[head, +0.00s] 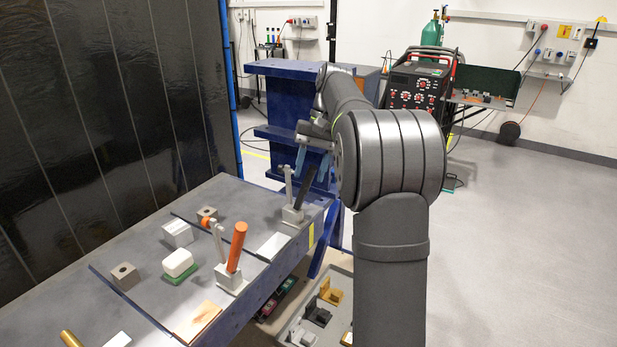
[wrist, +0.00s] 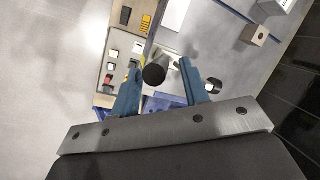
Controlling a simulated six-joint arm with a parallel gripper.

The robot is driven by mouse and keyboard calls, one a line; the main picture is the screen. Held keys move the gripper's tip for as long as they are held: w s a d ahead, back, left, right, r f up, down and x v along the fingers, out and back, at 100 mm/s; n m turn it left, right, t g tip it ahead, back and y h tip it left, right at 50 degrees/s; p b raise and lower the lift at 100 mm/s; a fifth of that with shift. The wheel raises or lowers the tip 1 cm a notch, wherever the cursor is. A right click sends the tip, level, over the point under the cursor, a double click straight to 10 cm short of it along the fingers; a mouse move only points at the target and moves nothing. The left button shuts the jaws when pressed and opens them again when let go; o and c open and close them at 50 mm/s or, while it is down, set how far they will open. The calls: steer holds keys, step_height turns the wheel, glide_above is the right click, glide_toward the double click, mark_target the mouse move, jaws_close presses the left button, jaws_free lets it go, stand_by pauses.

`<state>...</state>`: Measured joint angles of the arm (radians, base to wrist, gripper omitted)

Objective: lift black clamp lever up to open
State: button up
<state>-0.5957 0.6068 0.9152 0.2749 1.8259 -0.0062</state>
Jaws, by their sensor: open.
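The black clamp lever (head: 305,188) stands nearly upright with a slight tilt on its pale clamp base (head: 292,216), near the right edge of the jig table. In the wrist view its round black end (wrist: 154,75) shows between my two blue fingers, closer to the left finger. My gripper (head: 312,165) is just above the lever in the head view. It is open in the wrist view (wrist: 160,72), with a gap between the right finger and the lever. Whether the left finger touches the lever cannot be told.
A second clamp with an orange lever (head: 236,247) stands nearer on the table (head: 120,235). White and grey blocks (head: 178,234) lie to the left. A blue steel beam (head: 285,95) rises behind the gripper. A bin of parts (head: 325,305) sits below the table edge.

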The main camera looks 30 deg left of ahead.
mark_target(305, 187)
steer(key=shift+v, duration=2.45)
steer(key=shift+s, duration=0.1)
steer(key=x, duration=0.7)
steer(key=shift+f, duration=0.3)
steer(key=shift+d, duration=0.1)
